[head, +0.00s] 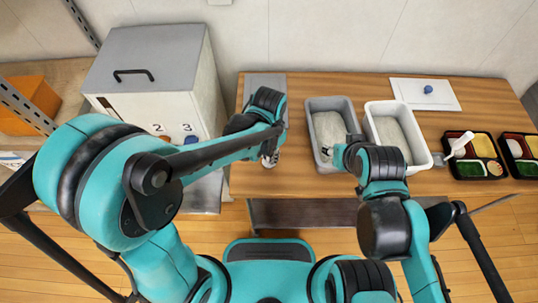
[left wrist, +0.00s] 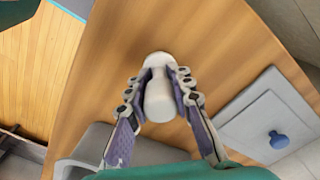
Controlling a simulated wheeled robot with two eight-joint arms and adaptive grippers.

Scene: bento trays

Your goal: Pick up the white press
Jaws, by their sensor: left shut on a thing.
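My left gripper (head: 268,160) is over the left part of the wooden table, near its front edge. In the left wrist view my left gripper (left wrist: 159,98) is shut on the white press (left wrist: 159,101), with one finger on each side. The press has a rounded end, a narrow neck and a wider body. In the head view the press is small and mostly hidden by the gripper. My right gripper (head: 330,152) is by the grey bin; its fingers are too small and covered to read.
A grey bin (head: 348,103) and a white bin (head: 432,156) stand mid-table. Bento trays (head: 453,168) are at right, with a white-handled tool (head: 460,144). A blue press (head: 428,89) sits on a white board (head: 400,85). A grey board (head: 265,80) lies back left.

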